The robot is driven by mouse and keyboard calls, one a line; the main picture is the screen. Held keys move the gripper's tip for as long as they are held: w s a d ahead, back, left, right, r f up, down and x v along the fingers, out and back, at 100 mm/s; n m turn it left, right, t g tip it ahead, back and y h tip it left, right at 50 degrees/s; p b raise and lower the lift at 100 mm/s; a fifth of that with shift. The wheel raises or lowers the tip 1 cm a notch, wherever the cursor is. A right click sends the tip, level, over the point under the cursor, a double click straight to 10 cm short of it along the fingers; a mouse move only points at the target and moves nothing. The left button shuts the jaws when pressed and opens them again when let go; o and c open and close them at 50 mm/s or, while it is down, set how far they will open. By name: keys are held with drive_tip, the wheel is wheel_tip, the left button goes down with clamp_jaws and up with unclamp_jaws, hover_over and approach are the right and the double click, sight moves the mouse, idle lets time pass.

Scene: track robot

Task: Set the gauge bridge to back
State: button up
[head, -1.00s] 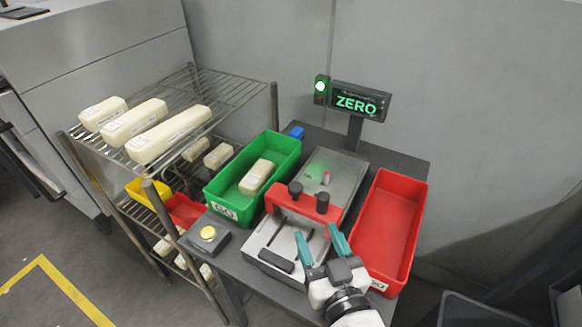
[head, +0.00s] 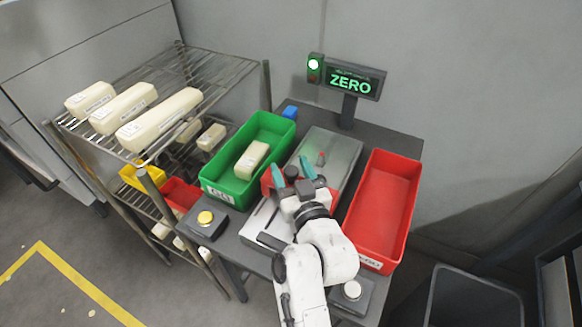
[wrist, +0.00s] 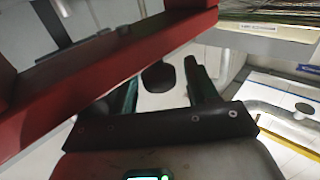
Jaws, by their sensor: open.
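The red gauge bridge (head: 267,181) spans the grey metal gauge plate (head: 331,150) on the table. In the head view my gripper and arm hide most of it; one black knob (head: 291,172) shows beside the fingers. My gripper (head: 292,172) is open, with its teal fingers over the bridge. In the wrist view the red bridge bar (wrist: 110,65) crosses close in front of my gripper (wrist: 160,90), and a dark round knob (wrist: 158,77) shows between the fingers. I cannot tell whether the fingers touch the bridge.
A green bin (head: 220,181) holding one pale block (head: 252,160) stands left of the gauge. An empty red bin (head: 386,195) stands right. A display (head: 351,83) reads ZERO, with a green lamp lit. A yellow button (head: 205,218) and a white button (head: 352,290) sit near the front.

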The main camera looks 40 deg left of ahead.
drive_tip(key=shift+a, duration=0.1)
clamp_jaws()
idle(0.6)
